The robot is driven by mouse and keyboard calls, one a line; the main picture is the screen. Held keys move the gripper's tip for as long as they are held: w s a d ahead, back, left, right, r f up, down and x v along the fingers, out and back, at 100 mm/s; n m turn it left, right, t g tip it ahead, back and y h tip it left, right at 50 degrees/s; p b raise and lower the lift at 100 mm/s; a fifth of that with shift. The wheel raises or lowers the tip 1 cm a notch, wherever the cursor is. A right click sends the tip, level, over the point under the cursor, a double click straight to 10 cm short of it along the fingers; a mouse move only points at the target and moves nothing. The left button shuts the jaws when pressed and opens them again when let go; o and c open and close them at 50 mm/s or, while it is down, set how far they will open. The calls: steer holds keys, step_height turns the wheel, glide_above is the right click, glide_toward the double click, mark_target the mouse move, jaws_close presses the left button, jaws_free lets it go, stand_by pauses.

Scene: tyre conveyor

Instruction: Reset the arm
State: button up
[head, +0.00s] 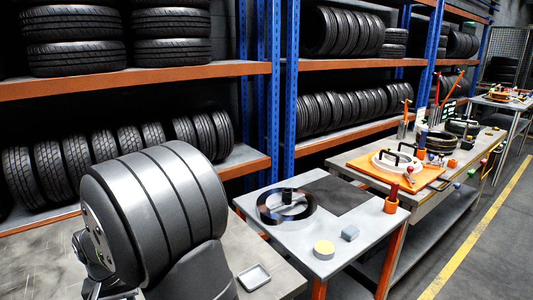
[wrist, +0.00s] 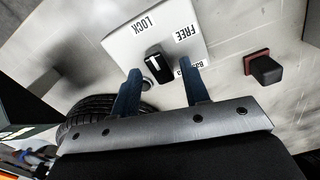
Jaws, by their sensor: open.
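My gripper (wrist: 160,68) shows in the wrist view as two dark blue fingers, spread apart and empty. A black knob (wrist: 156,68) with a white line stands on a pale plate (wrist: 188,20) marked LOCK and FREE. In the picture the knob appears between the fingertips, with a gap on both sides. How far the fingertips are from it in depth I cannot tell. In the head view my own large grey arm link fills the lower left, and the gripper and the knob do not show.
A black block on a red base (wrist: 262,68) sits right of the plate. A tyre (wrist: 85,113) lies partly behind my gripper. Tyre shelves (head: 170,76) stand behind.

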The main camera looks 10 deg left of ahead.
step_height(320, 180, up, 16)
steer(key=f+m+g, duration=0.1)
steer(key=f+m, duration=0.2)
steer(key=f, duration=0.2)
steer(key=f+m+g+y, duration=0.1)
steer(key=f+m, duration=0.3)
steer(key=f, duration=0.2)
steer(key=f+m+g, duration=0.1)
steer(key=f+m, duration=0.2)
steer(key=f, duration=0.2)
steer(key=shift+w+d+f+m+g+y, duration=0.25)
steer(key=shift+f+m+g+y, duration=0.05)
steer(key=shift+m+g+y, duration=0.1)
steer(key=shift+d+f, duration=0.1)
steer(key=shift+f, duration=0.25)
steer(key=shift+r, duration=0.3)
step_height(320, 180, up, 13)
steer(key=n+t+h, duration=0.1)
steer(key=n+t, duration=0.2)
steer(key=n, duration=0.7)
steer(key=shift+s+a+n+t+h, duration=0.25)
steer(key=shift+a+n+t+h, duration=0.1)
steer(key=shift+n+t+h, duration=0.05)
